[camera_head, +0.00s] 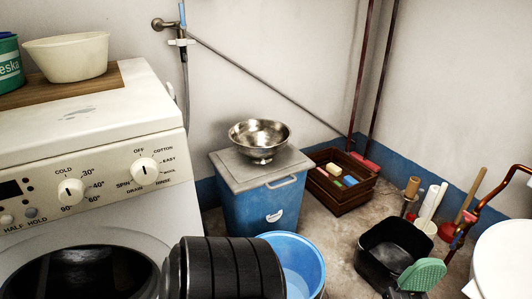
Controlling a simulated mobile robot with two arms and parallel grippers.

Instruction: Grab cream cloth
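I see no cream cloth that I can make out in the head view. The cream-coloured thing in sight is a basin (66,57) on the wooden board on top of the white washing machine (95,145). The machine's round dark door or opening (80,275) shows at the bottom left, and its inside is too dark to read. Neither of my grippers is in view.
A blue bin (250,203) with a grey lid carries a metal bowl (260,138). A blue bucket (312,262) stands before it. A wooden crate (335,198), a black tub (375,270) with a green brush (422,274), and a white basin (505,260) crowd the right.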

